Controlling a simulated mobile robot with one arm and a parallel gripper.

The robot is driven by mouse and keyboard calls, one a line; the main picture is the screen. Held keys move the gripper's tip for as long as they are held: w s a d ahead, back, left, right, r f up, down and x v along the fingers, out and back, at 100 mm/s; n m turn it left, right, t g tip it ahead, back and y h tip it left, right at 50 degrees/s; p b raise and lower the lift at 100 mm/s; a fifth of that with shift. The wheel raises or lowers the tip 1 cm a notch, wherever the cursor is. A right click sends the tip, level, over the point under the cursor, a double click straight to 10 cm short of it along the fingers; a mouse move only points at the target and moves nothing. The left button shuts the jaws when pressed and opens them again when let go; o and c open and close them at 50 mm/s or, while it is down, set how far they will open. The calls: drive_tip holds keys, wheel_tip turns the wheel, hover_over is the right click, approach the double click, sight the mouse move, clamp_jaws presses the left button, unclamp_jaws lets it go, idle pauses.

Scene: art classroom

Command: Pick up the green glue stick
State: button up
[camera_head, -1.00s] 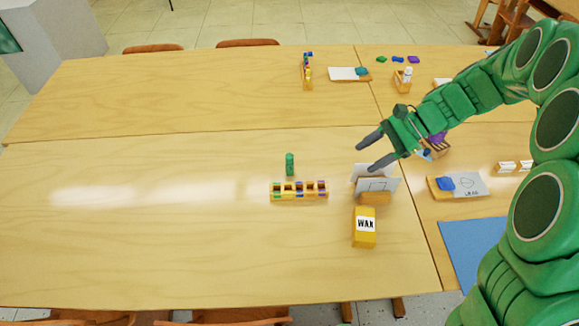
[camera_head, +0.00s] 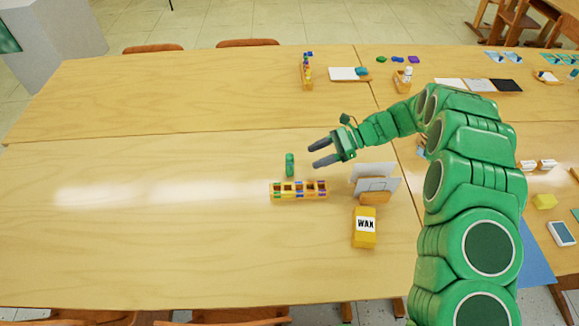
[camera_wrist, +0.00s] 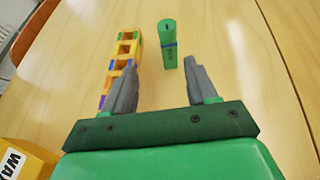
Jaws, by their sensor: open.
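The green glue stick (camera_head: 290,164) stands upright on the table, just behind a small yellow rack. It also shows in the wrist view (camera_wrist: 167,42), upright, beyond my fingertips and a little right of the middle of the gap. My gripper (camera_head: 318,154) is open and empty, just right of the glue stick and apart from it. In the wrist view its two grey fingers (camera_wrist: 160,74) point towards the glue stick.
The yellow rack (camera_head: 272,196) with coloured slots stands close in front of the glue stick. A holder with grey-white cards (camera_head: 374,169) and a yellow WAX box (camera_head: 365,240) stand to the right. The table's left side is clear.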

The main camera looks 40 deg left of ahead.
sight(289, 166)
drive_tip(key=a+f, duration=0.2)
drive_tip(key=shift+s+a+f, duration=0.1)
drive_tip(key=shift+s+f, duration=0.25)
drive_tip(key=shift+g, duration=0.3)
drive_tip(key=shift+x, duration=3.85)
drive_tip(key=shift+a+r, duration=0.15)
drive_tip(key=shift+c, duration=0.3)
drive_tip(key=c, duration=1)
